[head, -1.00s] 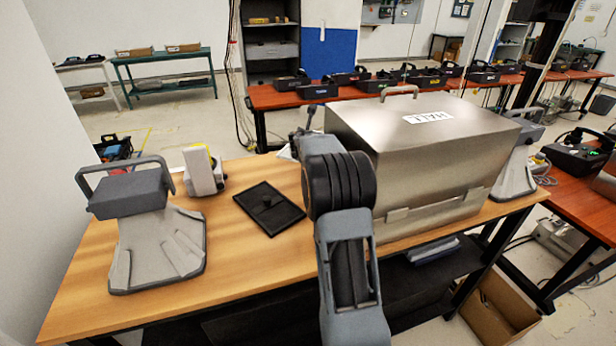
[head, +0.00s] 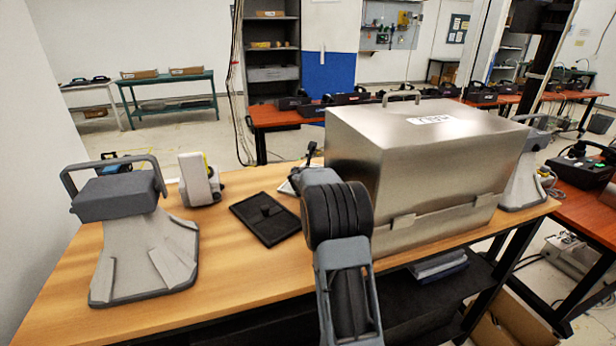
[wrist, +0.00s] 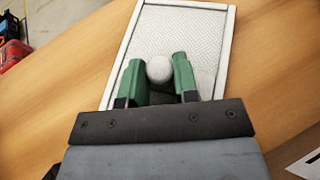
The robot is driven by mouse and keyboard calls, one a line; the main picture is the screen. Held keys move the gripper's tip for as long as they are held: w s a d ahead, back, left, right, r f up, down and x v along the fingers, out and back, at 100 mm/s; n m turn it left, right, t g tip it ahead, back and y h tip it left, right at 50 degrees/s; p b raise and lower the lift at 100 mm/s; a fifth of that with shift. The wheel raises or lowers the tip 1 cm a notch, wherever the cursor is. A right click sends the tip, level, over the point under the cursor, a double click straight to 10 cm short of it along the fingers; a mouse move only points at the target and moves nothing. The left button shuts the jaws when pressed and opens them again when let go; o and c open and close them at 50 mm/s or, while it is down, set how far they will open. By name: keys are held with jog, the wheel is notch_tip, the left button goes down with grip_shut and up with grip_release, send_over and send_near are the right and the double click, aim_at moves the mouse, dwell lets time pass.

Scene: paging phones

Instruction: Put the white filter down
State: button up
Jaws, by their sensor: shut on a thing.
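The white filter (wrist: 188,25) is a rectangular panel with a raised rim, a mesh-like face and a round white knob (wrist: 159,69). In the wrist view, my gripper (wrist: 157,78) has its two green fingers shut on the knob, one on each side. The wooden table is seen around the filter, but I cannot tell whether the filter touches it. In the head view, my arm hides the gripper and most of the area around it. A sliver of white shows left of the arm, and I cannot tell whether it is the filter.
A black panel with a knob (head: 249,226) lies on the table (head: 230,276) left of my arm. A large metal box (head: 430,165) stands close on the right. A grey handled device (head: 135,245) and a small white device (head: 199,186) stand left. Bare tabletop lies in front.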

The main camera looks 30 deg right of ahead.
jog(key=shift+f, duration=0.15)
jog(key=o, duration=1)
jog(key=shift+c, duration=0.2)
